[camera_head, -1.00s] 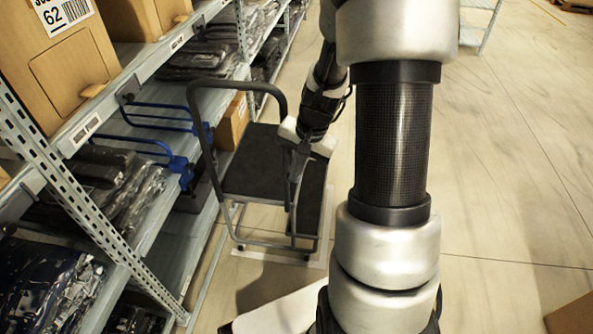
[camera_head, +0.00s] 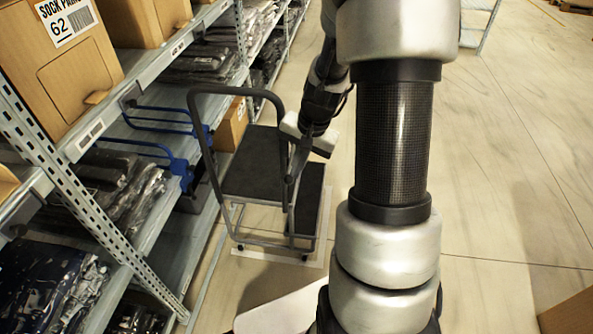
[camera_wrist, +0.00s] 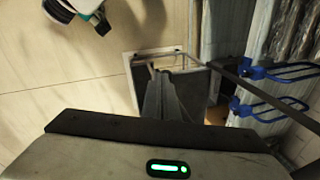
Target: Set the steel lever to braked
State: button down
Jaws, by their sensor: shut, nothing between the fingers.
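A rolling step stand with a grey tubular handrail, a dark upper tread (camera_head: 252,165) and a lower dark tread (camera_head: 311,188) stands beside the shelving. My gripper (camera_head: 293,178) is shut and reaches down at the right edge of the upper tread. In the wrist view my shut gripper (camera_wrist: 156,78) points at the stand, whose dark tread (camera_wrist: 196,88) shows beside the fingers. I cannot make out the steel lever clearly; my fingers may hide it. Whether they touch the stand cannot be told.
Shelving (camera_head: 150,195) with bagged garments, cartons (camera_head: 75,65) and blue brackets (camera_head: 165,150) runs along the left, close to the stand. A brown box (camera_head: 568,316) is at the lower right. The floor (camera_head: 505,170) on the right is mostly clear.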

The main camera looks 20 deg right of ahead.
jog(key=s+a+r+p, duration=0.1)
jog(key=s+a+r, duration=0.1)
jog(key=s+r, duration=0.5)
jog(key=shift+s, duration=0.15)
jog(key=a+r+n+t, duration=0.1)
jog(key=a+r+n, duration=0.3)
jog(key=r, duration=0.5)
jog(key=s+a+r+n+t+h, duration=0.1)
jog(key=s+a+r+n, duration=0.15)
jog(key=s+r, duration=0.25)
jog(key=s+a+r+n+t+h, duration=0.1)
jog(key=s+a+r+n+t, duration=0.15)
jog(key=s+r, duration=0.3)
notch_tip(320, 180, up, 18)
jog(key=p, duration=1.9)
jog(key=shift+s+d+r+g, duration=0.15)
jog(key=shift+r+g, duration=0.1)
jog(key=shift+g, duration=0.2)
